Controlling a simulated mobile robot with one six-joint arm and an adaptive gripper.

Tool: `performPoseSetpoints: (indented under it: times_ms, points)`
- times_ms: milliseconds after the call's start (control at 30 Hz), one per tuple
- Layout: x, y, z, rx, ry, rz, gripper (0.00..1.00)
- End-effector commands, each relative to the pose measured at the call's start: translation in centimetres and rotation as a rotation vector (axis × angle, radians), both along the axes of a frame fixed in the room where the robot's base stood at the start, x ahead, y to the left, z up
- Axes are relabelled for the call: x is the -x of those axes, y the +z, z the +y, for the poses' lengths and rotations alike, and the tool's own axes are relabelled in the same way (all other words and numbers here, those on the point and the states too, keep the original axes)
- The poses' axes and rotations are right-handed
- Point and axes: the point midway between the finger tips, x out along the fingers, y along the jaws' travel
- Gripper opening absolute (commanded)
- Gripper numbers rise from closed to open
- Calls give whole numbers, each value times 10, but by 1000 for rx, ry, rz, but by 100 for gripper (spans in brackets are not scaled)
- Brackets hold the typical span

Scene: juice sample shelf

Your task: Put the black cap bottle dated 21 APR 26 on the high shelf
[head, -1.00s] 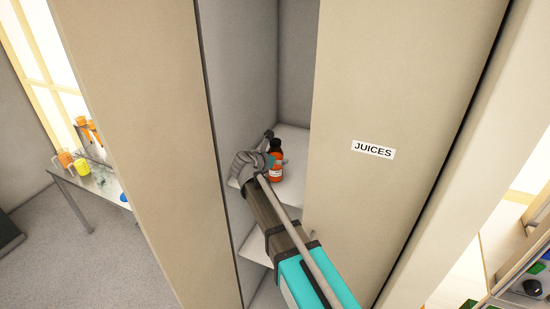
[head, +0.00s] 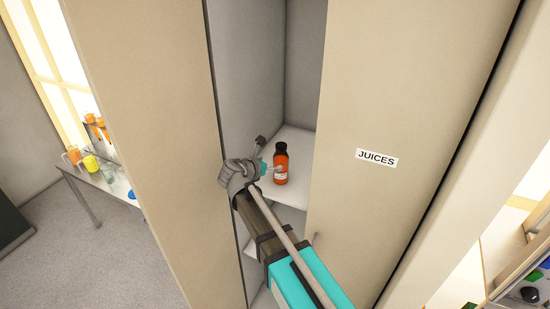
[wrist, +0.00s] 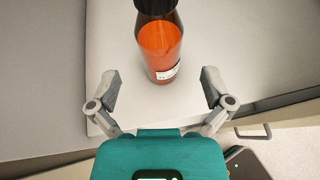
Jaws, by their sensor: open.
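An orange-red bottle with a black cap (head: 281,165) stands upright on a white shelf (head: 306,142) inside the cabinet. It also shows in the wrist view (wrist: 160,45), where its cap is cut by the top edge. A white label is partly visible, but its date is too small to read. My gripper (head: 268,168) is just left of the bottle in the head view. In the wrist view my gripper (wrist: 160,80) is open, with its fingers spread apart on either side of the bottle's lower end and not touching it.
A cabinet door with a JUICES sign (head: 377,158) stands to the right of the opening, and a beige panel (head: 150,130) to the left. A lower shelf (head: 290,217) shows below. A side table (head: 105,183) with orange and yellow vessels is at far left.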

Motion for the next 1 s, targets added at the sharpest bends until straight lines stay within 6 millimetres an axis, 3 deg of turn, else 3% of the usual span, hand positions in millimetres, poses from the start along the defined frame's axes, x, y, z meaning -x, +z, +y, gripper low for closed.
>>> performPoseSetpoints:
  times_ms: [300, 1000]
  points:
    - [28, 15, 16, 0, 1, 0, 100]
    - [31, 16, 18, 0, 0, 0, 100]
